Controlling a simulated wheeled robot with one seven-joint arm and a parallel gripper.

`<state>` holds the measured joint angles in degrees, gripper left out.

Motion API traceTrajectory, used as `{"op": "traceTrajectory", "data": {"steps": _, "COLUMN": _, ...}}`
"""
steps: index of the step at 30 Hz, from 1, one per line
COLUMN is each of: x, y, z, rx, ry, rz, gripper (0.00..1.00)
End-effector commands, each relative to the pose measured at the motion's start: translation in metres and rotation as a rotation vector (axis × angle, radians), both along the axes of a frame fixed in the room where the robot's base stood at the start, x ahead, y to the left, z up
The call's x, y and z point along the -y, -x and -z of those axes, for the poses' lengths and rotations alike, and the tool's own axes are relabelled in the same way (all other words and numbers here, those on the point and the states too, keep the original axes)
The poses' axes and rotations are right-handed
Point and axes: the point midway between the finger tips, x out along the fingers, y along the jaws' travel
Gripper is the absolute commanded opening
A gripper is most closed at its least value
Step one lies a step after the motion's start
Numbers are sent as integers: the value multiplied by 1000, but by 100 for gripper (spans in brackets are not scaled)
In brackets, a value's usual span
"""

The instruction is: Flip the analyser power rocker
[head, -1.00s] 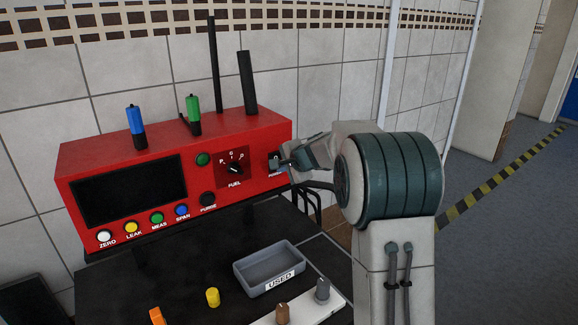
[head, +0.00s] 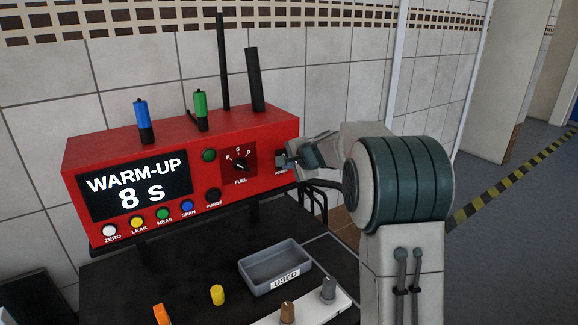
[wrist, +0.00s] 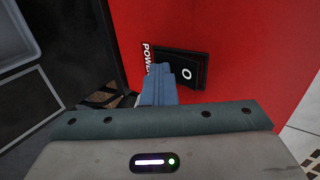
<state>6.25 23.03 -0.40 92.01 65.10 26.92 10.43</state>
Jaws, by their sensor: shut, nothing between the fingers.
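The red analyser (head: 130,160) stands against the tiled wall, and its screen (head: 135,186) reads "WARM-UP 8 s". The black power rocker (wrist: 184,66) is on the red front panel in the wrist view, marked "O" on its visible part, with the "POWER" label beside it. My gripper (wrist: 165,77) is shut and empty, with its blue-grey fingertips at the rocker's lower edge. I cannot tell whether they touch it.
A grey tray (head: 275,284) labelled "USED" sits on the dark cart top below the analyser. A yellow cap (head: 217,294), an orange piece (head: 160,313) and a white strip with knobs (head: 318,303) lie near it. Cables hang below the analyser's right end.

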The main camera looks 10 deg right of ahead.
Motion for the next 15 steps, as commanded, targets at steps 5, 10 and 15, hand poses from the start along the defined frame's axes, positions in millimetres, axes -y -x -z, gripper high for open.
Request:
{"op": "traceTrajectory", "data": {"steps": 5, "x": 0, "y": 0, "z": -10, "rx": 2, "ry": 0, "rz": 1, "gripper": 0}}
{"op": "traceTrajectory", "data": {"steps": 10, "x": 0, "y": 0, "z": -18, "rx": 4, "ry": -1, "rz": 1, "gripper": 0}}
{"op": "traceTrajectory", "data": {"steps": 15, "x": 0, "y": 0, "z": -17, "rx": 3, "ry": -1, "rz": 0, "gripper": 0}}
